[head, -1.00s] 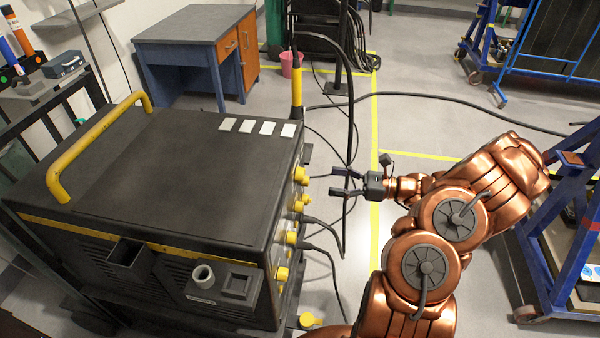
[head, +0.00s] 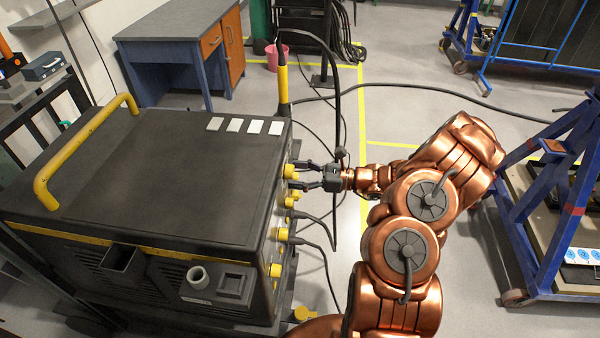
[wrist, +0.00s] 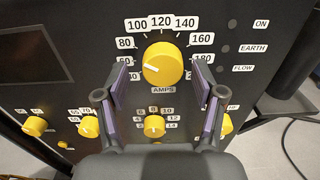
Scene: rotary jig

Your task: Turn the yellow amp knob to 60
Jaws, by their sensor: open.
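The yellow amp knob (wrist: 165,65) is on the dark front panel of the welding machine (head: 150,180). Its dial carries numbers from 40 upward, and the white mark on the knob seems to point up and left. My gripper (wrist: 160,95) is open in the wrist view, with one finger on each side, just below and beside the knob. No contact with the knob shows. In the head view my gripper (head: 310,173) reaches the panel from the right, close to the upper knob (head: 290,171).
Smaller yellow knobs (wrist: 154,126) sit below the amp knob on the panel. Black cables (head: 315,243) run from the panel to the floor. A blue trolley frame (head: 560,190) stands at the right. A desk (head: 180,45) stands behind.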

